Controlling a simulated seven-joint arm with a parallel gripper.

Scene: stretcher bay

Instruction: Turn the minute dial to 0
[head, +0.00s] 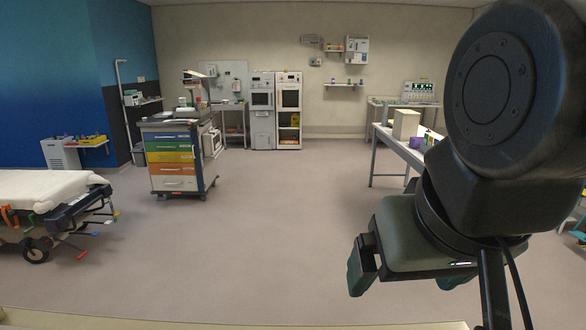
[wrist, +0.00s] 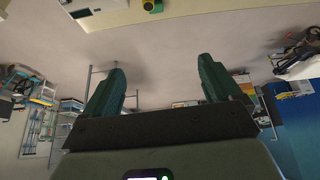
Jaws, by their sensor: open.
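No minute dial can be made out in either view; at this distance the fronts of the devices are too small to read. My gripper (head: 405,284) is in the right foreground of the head view, in the air over open floor. In the wrist view my gripper (wrist: 160,66) has its two green fingers wide apart, with nothing between them. It is far from every device and touches nothing.
Two tall white cabinets (head: 262,112) stand at the back wall. A drawer cart (head: 174,160) is left of centre. A stretcher (head: 45,190) is at the left. A side table (head: 409,150) stands at the right. The middle floor (head: 270,230) is clear.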

